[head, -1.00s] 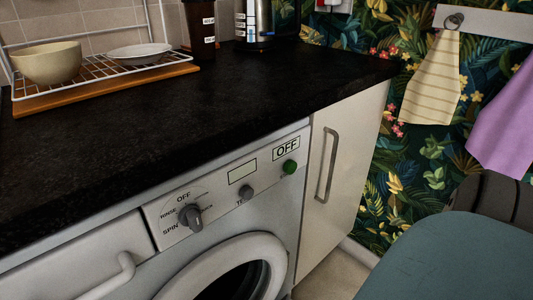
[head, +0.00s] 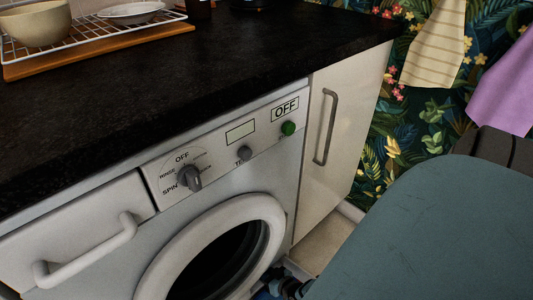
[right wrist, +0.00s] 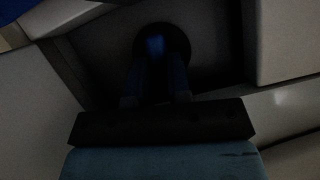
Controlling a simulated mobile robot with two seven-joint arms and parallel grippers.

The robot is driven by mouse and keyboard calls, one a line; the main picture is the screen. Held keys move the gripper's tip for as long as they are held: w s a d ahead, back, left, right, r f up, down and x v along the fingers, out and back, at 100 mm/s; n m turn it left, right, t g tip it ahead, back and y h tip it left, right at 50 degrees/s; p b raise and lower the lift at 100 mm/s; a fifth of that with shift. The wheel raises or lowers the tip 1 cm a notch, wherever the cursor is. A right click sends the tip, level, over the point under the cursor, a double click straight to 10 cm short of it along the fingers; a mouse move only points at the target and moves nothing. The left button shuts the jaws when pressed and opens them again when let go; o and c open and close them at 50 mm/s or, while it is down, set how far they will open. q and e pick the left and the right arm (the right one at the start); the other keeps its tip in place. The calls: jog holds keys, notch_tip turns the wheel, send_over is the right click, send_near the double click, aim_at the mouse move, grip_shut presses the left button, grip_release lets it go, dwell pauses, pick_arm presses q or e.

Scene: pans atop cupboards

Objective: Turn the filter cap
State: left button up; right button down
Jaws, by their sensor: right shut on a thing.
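In the dark right wrist view, the filter cap (right wrist: 182,42) shows as a round black disc with a bluish ridge across its middle. It sits low in a recess in the pale washing machine front. My right gripper (right wrist: 156,70) reaches to it, with its two fingers closed on either side of the ridge. In the head view the cap is hidden. Part of my right gripper shows at the bottom edge, beside the machine's lower right, behind my teal arm. My left gripper is in neither view.
The washing machine (head: 232,172) has a round door (head: 155,272), a program dial (head: 189,178) and a green button (head: 288,128). A detergent drawer (head: 75,235) is at left and a white cupboard (head: 340,150) at right. The black worktop (head: 200,80) overhangs them.

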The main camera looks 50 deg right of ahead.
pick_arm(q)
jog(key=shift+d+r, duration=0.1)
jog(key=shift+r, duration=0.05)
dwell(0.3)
pick_arm(e)
jog(key=c, duration=1.1)
grip_release()
jog(key=shift+o, duration=0.2)
pick_arm(q)
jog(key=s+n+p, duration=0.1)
jog(key=p, duration=0.1)
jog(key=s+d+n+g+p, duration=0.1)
jog(key=p, duration=0.1)
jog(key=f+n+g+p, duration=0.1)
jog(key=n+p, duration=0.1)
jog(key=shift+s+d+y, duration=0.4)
pick_arm(e)
jog(key=v, duration=1.3)
jog(key=shift+s, duration=0.3)
jog(key=shift+d+r, duration=0.1)
